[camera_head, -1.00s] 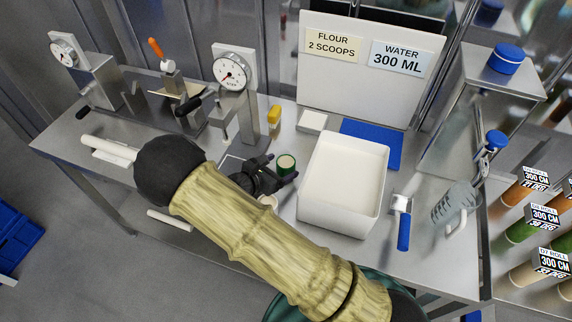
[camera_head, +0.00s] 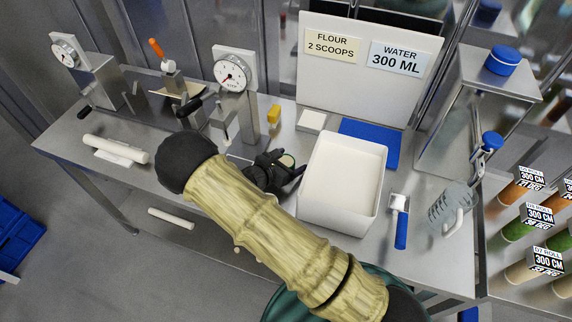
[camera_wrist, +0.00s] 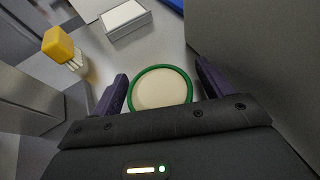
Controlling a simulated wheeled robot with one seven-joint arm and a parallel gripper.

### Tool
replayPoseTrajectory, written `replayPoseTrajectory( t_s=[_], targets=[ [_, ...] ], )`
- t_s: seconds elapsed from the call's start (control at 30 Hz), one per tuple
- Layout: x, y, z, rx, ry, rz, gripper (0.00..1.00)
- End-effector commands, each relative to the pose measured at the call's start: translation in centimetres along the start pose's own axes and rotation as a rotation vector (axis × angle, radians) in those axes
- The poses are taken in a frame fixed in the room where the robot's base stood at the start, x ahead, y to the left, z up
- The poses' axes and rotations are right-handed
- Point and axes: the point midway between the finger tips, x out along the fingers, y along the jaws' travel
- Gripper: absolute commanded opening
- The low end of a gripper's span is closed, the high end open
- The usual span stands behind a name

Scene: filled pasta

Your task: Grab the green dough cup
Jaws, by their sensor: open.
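The green dough cup (camera_wrist: 160,91) shows in the wrist view as a green rim around pale dough, between the two fingers of my gripper (camera_wrist: 163,84). The fingers stand apart on its left and right sides, with a gap visible on each side. The lower part of the cup is hidden behind the gripper body. In the head view the cup (camera_head: 287,160) is mostly hidden by my gripper (camera_head: 285,168), with only a piece of its rim showing beyond the fingers.
A white flour bin (camera_head: 313,208) stands close to the right of my gripper. A yellow-topped brush or bottle (camera_head: 273,114) and a small white box (camera_head: 311,121) stand behind. A dial machine (camera_head: 240,105) is to the left. A blue mat (camera_head: 385,135) lies behind the bin.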

Motion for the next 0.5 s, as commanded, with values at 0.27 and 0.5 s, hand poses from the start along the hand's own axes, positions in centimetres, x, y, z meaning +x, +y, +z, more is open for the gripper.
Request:
replayPoseTrajectory(
  t_s=[0.27,0.5],
  targets=[
    [-0.01,-0.01,0.02,0.0,0.0,0.0,0.67],
    [-0.01,0.0,0.05,0.001,-0.001,0.0,0.28]
  ],
)
